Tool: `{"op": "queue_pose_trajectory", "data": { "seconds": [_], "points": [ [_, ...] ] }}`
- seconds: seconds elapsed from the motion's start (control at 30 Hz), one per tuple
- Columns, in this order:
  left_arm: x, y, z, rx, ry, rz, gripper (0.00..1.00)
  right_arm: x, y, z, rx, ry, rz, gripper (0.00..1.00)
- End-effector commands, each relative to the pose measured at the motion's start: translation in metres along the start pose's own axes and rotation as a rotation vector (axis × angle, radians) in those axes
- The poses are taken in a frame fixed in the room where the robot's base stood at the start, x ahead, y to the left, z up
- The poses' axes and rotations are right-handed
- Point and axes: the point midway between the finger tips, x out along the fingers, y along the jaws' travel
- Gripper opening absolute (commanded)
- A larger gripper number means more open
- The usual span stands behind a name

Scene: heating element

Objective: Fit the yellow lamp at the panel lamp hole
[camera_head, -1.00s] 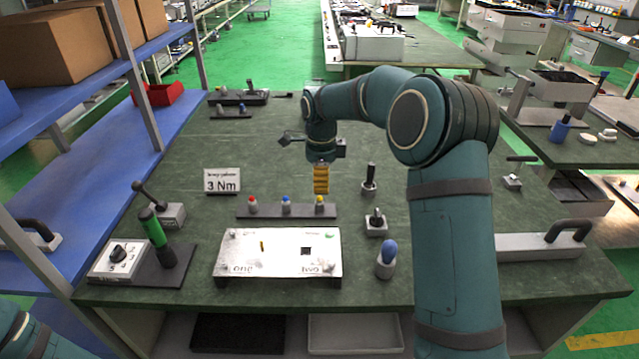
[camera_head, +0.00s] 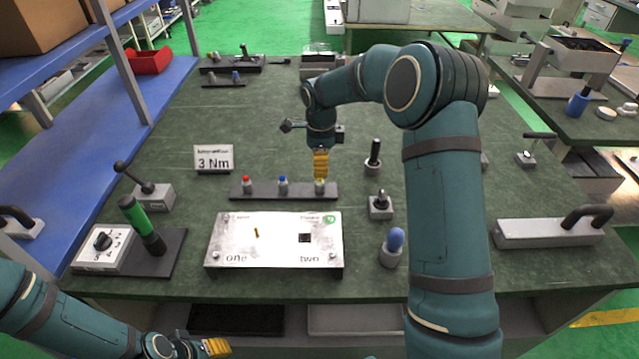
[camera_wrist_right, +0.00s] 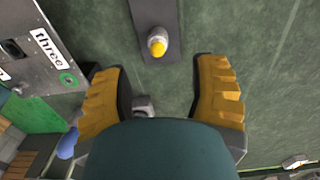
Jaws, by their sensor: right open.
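The yellow lamp (camera_head: 320,186) stands at the right end of a dark strip (camera_head: 262,192), beside a red lamp (camera_head: 247,184) and a blue lamp (camera_head: 283,184). My right gripper (camera_head: 320,165) points down just above it. In the right wrist view the lamp (camera_wrist_right: 158,46) lies ahead of the open, empty fingers (camera_wrist_right: 158,70), roughly centred between them. The white panel (camera_head: 275,250) is in front of the strip. A green-ringed spot (camera_head: 330,219) is at its far right corner; it also shows in the wrist view (camera_wrist_right: 68,79). My left gripper (camera_head: 216,347) is at the bottom edge, its opening unclear.
A blue-topped peg (camera_head: 391,246) and black-handled blocks (camera_head: 380,205) stand right of the panel. A switch box (camera_head: 103,250) and a green-handled tool (camera_head: 142,223) are at left. A "3 Nm" sign (camera_head: 213,159) stands behind. Table beyond the strip is mostly clear.

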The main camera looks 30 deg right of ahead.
Motion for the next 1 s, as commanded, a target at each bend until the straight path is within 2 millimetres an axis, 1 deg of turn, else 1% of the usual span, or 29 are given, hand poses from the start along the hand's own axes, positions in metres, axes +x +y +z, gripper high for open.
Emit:
{"op": "queue_pose_trajectory", "data": {
  "seconds": [0.23, 0.4, 0.53, 0.6, 0.77, 0.8, 0.87, 0.9, 0.97, 1.0],
  "points": [
    [0.003, -0.001, 0.0, 0.001, 0.002, 0.0, 0.47, 0.014, 0.001, 0.001, -0.001, -0.001, 0.001, 0.59],
    [0.009, -0.003, -0.001, 0.001, 0.004, 0.0, 0.47, 0.038, 0.003, 0.002, 0.0, -0.001, 0.003, 0.59],
    [0.012, -0.004, -0.002, 0.001, 0.006, 0.0, 0.47, 0.054, 0.003, 0.002, 0.001, -0.001, 0.001, 0.59],
    [0.012, -0.004, -0.002, 0.001, 0.006, 0.0, 0.47, 0.057, 0.003, 0.002, 0.001, -0.002, 0.0, 0.59],
    [0.011, -0.004, -0.002, 0.001, 0.007, 0.0, 0.47, 0.056, 0.003, 0.003, 0.0, -0.002, -0.001, 0.59],
    [0.011, -0.004, -0.002, 0.001, 0.006, 0.0, 0.47, 0.056, 0.003, 0.003, 0.0, -0.002, -0.001, 0.61],
    [0.011, -0.004, -0.002, 0.001, 0.006, 0.0, 0.47, 0.056, 0.003, 0.002, 0.0, -0.002, -0.001, 0.42],
    [0.011, -0.004, -0.002, 0.001, 0.006, 0.0, 0.47, 0.056, 0.003, 0.002, 0.0, -0.002, -0.001, 0.3],
    [0.011, -0.004, -0.002, 0.001, 0.006, 0.0, 0.47, 0.056, 0.003, 0.002, 0.0, -0.002, -0.001, 0.11],
    [0.011, -0.004, -0.002, 0.001, 0.006, 0.0, 0.47, 0.056, 0.003, 0.002, 0.0, -0.002, -0.001, 0.0]
  ]
}}
